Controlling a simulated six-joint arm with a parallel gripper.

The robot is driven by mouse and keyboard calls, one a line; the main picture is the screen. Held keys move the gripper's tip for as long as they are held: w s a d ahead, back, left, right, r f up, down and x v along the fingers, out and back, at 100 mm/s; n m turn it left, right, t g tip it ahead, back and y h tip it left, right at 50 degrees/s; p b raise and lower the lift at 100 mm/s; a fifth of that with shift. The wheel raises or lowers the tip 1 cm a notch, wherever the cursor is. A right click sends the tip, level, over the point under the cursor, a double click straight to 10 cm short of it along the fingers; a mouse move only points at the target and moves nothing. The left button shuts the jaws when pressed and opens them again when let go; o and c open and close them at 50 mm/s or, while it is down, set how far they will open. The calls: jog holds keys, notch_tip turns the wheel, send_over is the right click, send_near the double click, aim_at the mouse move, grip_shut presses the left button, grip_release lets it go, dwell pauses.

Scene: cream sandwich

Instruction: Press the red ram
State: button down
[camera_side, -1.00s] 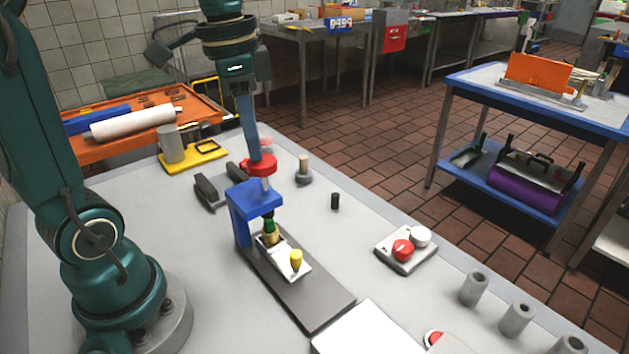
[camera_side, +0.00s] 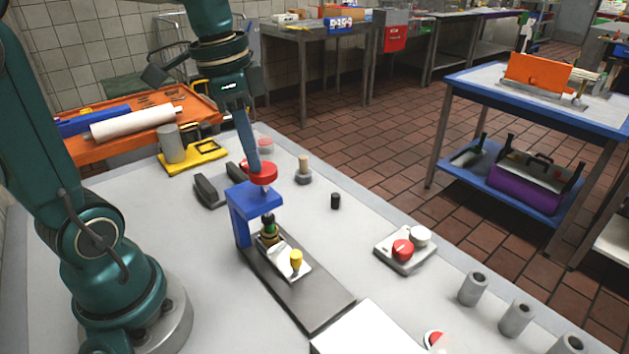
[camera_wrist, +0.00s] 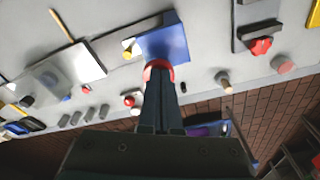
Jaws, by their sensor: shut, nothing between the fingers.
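The red ram (camera_side: 263,174) is a round red cap on top of the blue press frame (camera_side: 256,202). It sits low, close above the frame's top. My gripper (camera_side: 257,165) is shut and empty, its fingertips on the cap from above. In the wrist view, my shut fingers (camera_wrist: 160,85) cover most of the red cap (camera_wrist: 151,71), with the blue frame (camera_wrist: 165,42) beyond. Under the frame, a dark plunger (camera_side: 268,222) meets a small stack on a white slide (camera_side: 290,268). A yellow knob (camera_side: 296,259) stands on that slide.
The press stands on a dark base plate (camera_side: 315,303). A box with a red and a white button (camera_side: 405,250) is to the right, near several grey cylinders (camera_side: 473,288). A wooden-handled stamp (camera_side: 304,168) stands behind the press.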

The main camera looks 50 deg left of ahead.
jog(key=s, duration=0.1)
jog(key=s+a, duration=0.1)
jog(key=shift+s+f+g, duration=0.2)
jog(key=shift+s+g, duration=0.15)
jog(key=shift+g, duration=0.05)
jog(key=shift+r, duration=0.1)
jog(key=shift+w+r, duration=0.1)
jog(key=shift+r, duration=0.4)
jog(key=shift+s+a+r, duration=0.1)
jog(key=shift+s+r, duration=0.05)
jog(key=shift+r, duration=0.9)
jog(key=shift+s+a+r, duration=0.1)
jog(key=shift+r, duration=0.9)
jog(key=shift+d, duration=0.1)
